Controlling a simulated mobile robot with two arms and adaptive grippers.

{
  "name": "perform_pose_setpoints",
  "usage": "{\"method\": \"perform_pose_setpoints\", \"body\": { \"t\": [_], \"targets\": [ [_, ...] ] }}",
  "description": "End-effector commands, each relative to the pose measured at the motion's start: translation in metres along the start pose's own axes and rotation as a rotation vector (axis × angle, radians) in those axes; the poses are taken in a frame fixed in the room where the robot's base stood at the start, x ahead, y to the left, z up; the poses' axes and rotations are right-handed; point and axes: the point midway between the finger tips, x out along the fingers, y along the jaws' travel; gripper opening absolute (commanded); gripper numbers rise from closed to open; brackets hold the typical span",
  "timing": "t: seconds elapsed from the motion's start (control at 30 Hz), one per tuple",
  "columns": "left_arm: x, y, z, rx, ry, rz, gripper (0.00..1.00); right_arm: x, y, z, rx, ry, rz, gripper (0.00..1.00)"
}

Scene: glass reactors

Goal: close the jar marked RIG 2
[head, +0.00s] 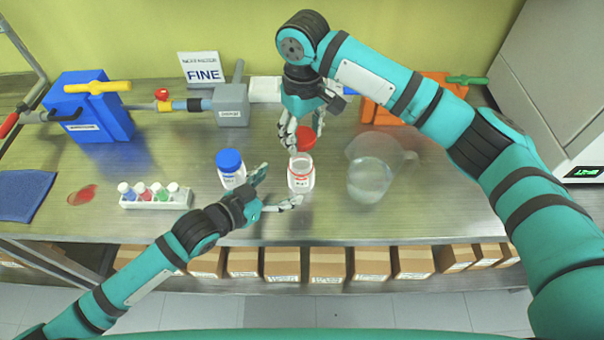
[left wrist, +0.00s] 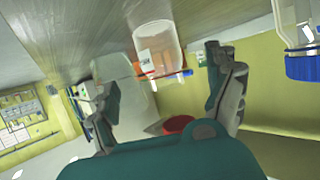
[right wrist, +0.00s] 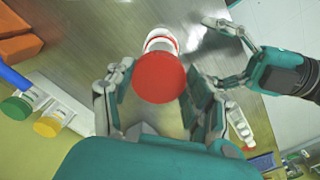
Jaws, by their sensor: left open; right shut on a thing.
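A clear jar with a red rim and a white label (head: 301,176) stands upright and open on the bench; its label is too small to read. It also shows in the left wrist view (left wrist: 160,48). My right gripper (head: 303,135) is shut on a red lid (head: 306,139), behind the jar in the head view; the lid also shows between its fingers in the right wrist view (right wrist: 160,77). My left gripper (head: 277,190) is open, low beside the jar, with its fingers apart and nothing held.
A blue-capped jar (head: 231,168) stands left of the open jar, near my left gripper. A clear jug (head: 371,178) stands to the right. A white rack of small bottles (head: 155,198) is at the left. Blue, grey and orange blocks line the back.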

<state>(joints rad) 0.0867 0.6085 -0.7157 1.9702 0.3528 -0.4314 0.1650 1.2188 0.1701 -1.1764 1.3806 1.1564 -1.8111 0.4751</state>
Motion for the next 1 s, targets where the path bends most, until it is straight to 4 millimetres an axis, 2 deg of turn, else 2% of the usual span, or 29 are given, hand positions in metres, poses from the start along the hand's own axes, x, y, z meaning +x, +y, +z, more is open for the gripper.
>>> {"method": "perform_pose_setpoints", "body": {
  "t": [0.2,0.4,0.6,0.87,0.9,1.0],
  "targets": [
    [0.044,0.0,-0.001,-0.001,0.001,-0.001,0.88,0.0,0.0,0.0,-0.001,0.0,0.0,0.41],
    [0.072,0.0,-0.001,0.0,0.001,-0.001,0.88,0.0,0.0,0.0,-0.001,0.0,0.0,0.41],
    [0.083,0.0,0.0,0.001,0.0,0.0,0.88,0.0,0.0,0.0,-0.001,0.0,0.0,0.41],
    [0.084,0.0,0.0,0.001,-0.001,0.0,0.88,0.0,0.0,0.0,-0.001,0.0,0.0,0.41],
    [0.084,0.0,0.0,0.001,-0.001,0.0,0.87,0.0,0.0,0.0,-0.001,0.0,0.0,0.41],
    [0.084,0.0,0.0,0.001,-0.001,0.0,0.74,0.0,0.0,0.0,-0.001,0.0,0.0,0.41]
  ]
}}
